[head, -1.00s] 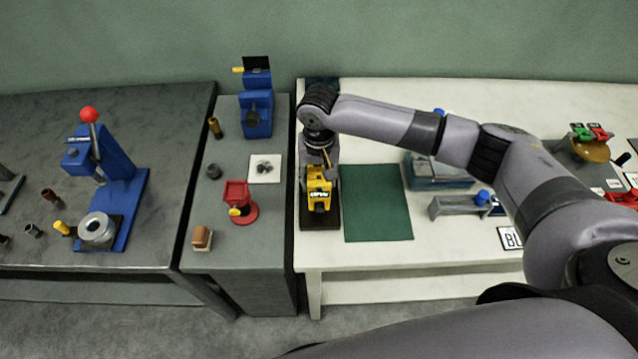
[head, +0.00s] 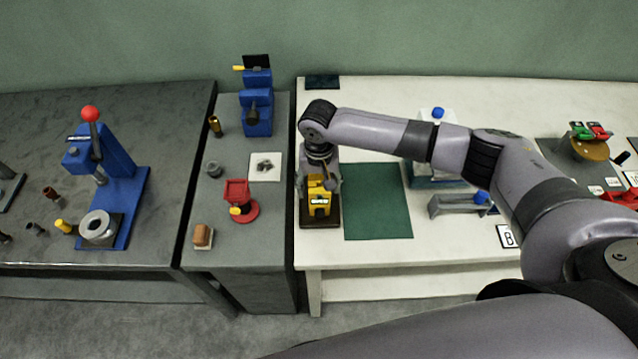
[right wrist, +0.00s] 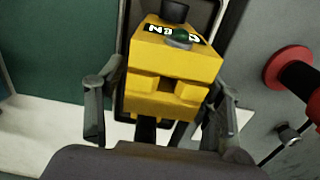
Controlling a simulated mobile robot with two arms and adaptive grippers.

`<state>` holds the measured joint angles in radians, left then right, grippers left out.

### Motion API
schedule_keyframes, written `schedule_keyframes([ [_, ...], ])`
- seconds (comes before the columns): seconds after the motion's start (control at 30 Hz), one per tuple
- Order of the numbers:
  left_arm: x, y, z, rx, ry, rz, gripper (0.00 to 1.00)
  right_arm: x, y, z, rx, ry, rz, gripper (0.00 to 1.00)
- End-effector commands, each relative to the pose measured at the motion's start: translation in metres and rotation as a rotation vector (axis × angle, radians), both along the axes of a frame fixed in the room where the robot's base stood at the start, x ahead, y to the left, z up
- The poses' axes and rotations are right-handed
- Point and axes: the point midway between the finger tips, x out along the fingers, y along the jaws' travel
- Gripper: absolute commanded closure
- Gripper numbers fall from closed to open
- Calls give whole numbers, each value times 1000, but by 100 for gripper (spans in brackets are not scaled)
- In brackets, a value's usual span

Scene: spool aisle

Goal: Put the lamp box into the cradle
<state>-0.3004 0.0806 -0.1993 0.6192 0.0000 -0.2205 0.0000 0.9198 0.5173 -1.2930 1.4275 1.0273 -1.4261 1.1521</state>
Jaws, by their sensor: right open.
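The lamp box is a yellow block (head: 319,203) with a dark label, at the left end of the white table. In the right wrist view the lamp box (right wrist: 172,85) shows a green lamp, a black knob and a label with upside-down letters. It stands over a dark brown tray (head: 322,224), which looks like the cradle; its margin shows around the box. Whether the box is fully seated is hidden. My right gripper (head: 319,184) is open around the box, one finger on each side, with a gap at the left finger in the wrist view. My left gripper is out of view.
A bare green mat (head: 378,201) lies right of the tray. A grey stand (head: 458,204) is farther right. Across a narrow gap to the left, the grey bench holds a red fixture (head: 239,203) and a blue machine (head: 256,105).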

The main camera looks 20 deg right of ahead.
Motion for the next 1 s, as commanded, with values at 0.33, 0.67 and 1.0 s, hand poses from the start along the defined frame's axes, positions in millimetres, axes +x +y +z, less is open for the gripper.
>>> schedule_keyframes([
  [0.33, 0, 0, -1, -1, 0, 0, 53, 1, 0, 7, 0, -2, 0, 37],
  [0.67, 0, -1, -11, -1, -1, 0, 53, 1, 0, 70, 2, -5, 0, 37],
  [1.0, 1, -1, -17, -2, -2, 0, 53, 1, 0, 119, 0, -1, 0, 37],
])
